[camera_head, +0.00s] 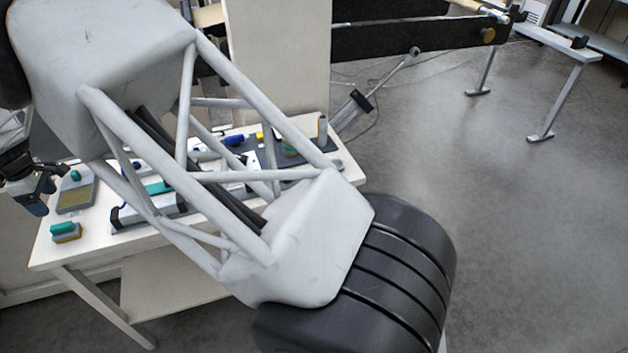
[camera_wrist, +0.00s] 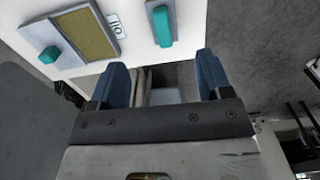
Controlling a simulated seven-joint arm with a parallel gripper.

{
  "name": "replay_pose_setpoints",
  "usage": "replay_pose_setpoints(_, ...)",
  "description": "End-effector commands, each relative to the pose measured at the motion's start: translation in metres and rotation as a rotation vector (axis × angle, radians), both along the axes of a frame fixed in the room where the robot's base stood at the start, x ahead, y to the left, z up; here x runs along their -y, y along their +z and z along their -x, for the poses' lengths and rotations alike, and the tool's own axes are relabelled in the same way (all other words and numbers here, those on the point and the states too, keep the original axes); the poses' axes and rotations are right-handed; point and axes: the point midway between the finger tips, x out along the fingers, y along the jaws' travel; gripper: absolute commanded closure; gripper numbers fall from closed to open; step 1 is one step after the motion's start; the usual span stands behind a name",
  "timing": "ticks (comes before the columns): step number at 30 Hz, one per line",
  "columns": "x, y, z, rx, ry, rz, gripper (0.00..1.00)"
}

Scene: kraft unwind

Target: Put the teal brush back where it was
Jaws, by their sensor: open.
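A brush with a teal handle (camera_head: 63,228) lies near the front left corner of the white table. It also shows in the wrist view as a teal bar (camera_wrist: 162,27) on a pale block, near the table edge. A grey tray with an olive-brown panel (camera_head: 75,197) lies behind it, with a small teal knob at one end; the tray is at upper left in the wrist view (camera_wrist: 85,33). My gripper (camera_wrist: 163,78) is open and empty, its blue fingers beside the table edge and apart from the brush. In the head view my gripper (camera_head: 36,192) is left of the tray.
The white table (camera_head: 50,255) holds a long grey holder (camera_head: 122,216) and several small items, partly hidden by my arm. A printed label (camera_wrist: 115,24) lies beside the tray. The floor (camera_head: 500,220) at right is clear.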

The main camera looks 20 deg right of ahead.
Motion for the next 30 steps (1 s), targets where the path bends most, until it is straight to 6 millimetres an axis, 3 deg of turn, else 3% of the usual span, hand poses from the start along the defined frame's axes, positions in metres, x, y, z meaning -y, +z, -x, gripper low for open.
replay_pose_setpoints(8, 0.067, 0.046, -0.006, 0.015, -0.12, -0.013, 0.28)
replay_pose_setpoints(15, 0.158, 0.098, -0.001, 0.033, -0.286, -0.03, 0.28)
replay_pose_setpoints(23, 0.255, 0.145, 0.021, 0.053, -0.47, -0.048, 0.28)
replay_pose_setpoints(30, 0.339, 0.182, 0.056, 0.075, -0.638, -0.068, 0.28)
